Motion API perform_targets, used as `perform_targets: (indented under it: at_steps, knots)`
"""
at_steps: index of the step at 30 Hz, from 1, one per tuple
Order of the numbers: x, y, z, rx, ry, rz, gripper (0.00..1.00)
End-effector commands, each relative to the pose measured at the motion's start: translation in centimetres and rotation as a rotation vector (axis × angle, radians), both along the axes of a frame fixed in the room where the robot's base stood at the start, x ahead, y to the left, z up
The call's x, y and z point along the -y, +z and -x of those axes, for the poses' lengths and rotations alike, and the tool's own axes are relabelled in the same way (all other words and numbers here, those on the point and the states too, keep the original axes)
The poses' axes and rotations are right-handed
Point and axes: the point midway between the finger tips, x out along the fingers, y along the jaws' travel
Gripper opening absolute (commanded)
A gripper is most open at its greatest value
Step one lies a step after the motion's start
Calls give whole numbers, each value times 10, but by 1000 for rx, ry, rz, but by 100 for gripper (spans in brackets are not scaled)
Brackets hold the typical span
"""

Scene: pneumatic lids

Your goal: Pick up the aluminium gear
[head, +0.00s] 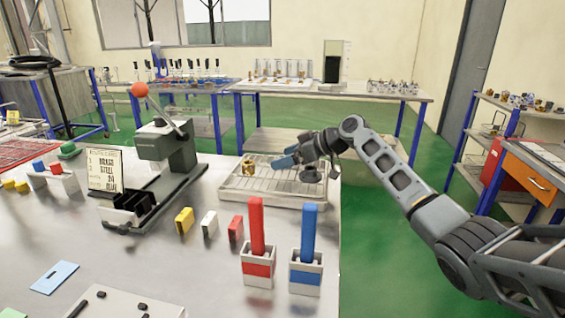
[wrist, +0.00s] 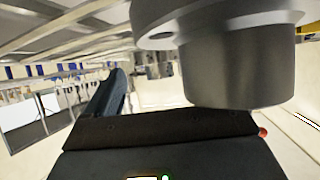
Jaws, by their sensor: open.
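A grey metal stepped round part (wrist: 235,60), which I take to be the aluminium gear, fills the upper right of the wrist view, very close to the camera. No teeth can be made out on it. In the head view a dark grey round part (head: 311,175) sits at the right of the wire tray (head: 268,199), below my wrist. My gripper (head: 288,160) is low over the tray. One dark finger (wrist: 108,95) shows left of the grey part, with a gap between them; the other finger is hidden. The gripper is open.
A brass-coloured part (head: 248,168) stands at the tray's left. A lever press (head: 165,150) is further left on the bench. Red (head: 257,226) and blue (head: 308,232) upright bars in holders stand in front of the tray. The bench's right edge is close to the tray.

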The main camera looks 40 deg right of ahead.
Motion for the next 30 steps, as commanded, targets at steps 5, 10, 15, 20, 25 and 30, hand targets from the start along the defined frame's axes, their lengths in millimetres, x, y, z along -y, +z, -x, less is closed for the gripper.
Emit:
perform_targets:
  at_steps: [5, 10, 15, 20, 25, 30]
  knots:
    - [0, 0, 0, 0, 0, 0, 89]
    - [0, 0, 0, 0, 0, 0, 75]
    - [0, 0, 0, 0, 0, 0, 59]
    - [0, 0, 0, 0, 0, 0, 43]
    - [0, 0, 0, 0, 0, 0, 27]
    - [0, 0, 0, 1, -1, 0, 27]
